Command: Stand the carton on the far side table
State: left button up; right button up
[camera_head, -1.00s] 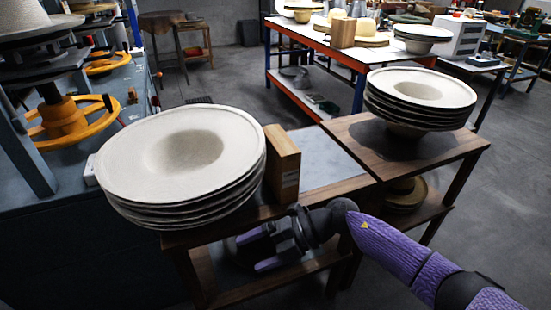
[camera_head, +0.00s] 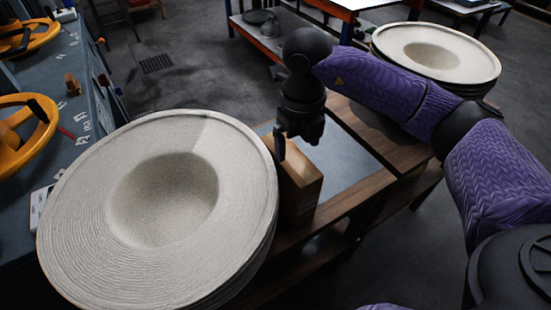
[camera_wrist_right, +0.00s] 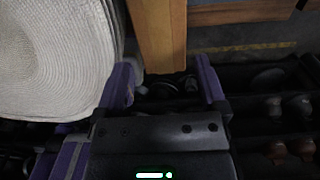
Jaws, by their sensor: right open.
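The carton (camera_head: 303,192), a brown upright box, stands on the wooden table right beside a stack of pale hats (camera_head: 90,225). My right gripper (camera_head: 296,143) points down just above the carton's top in the head view, largely hidden behind its own wrist. In the right wrist view its two purple fingers (camera_wrist_right: 167,82) are apart with nothing held between them, and the carton (camera_wrist_right: 158,32) lies just ahead of the gap. Whether the fingers touch it cannot be told. My left gripper is not in view.
A second hat stack (camera_head: 440,50) stands on the right part of the table, behind my right arm. A blue-grey bench (camera_head: 75,130) with orange handwheels (camera_head: 25,128) is at left. A blue-and-red-framed table (camera_head: 262,38) stands beyond. Grey floor lies open between.

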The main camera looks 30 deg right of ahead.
aim_at(294, 174)
jog(key=shift+w+d+f, duration=0.1)
jog(key=shift+w, duration=0.15)
notch_tip(294, 174, down, 10)
jog(key=b, duration=0.2)
jog(key=shift+r+b, duration=0.2)
jog(key=shift+b, duration=0.1)
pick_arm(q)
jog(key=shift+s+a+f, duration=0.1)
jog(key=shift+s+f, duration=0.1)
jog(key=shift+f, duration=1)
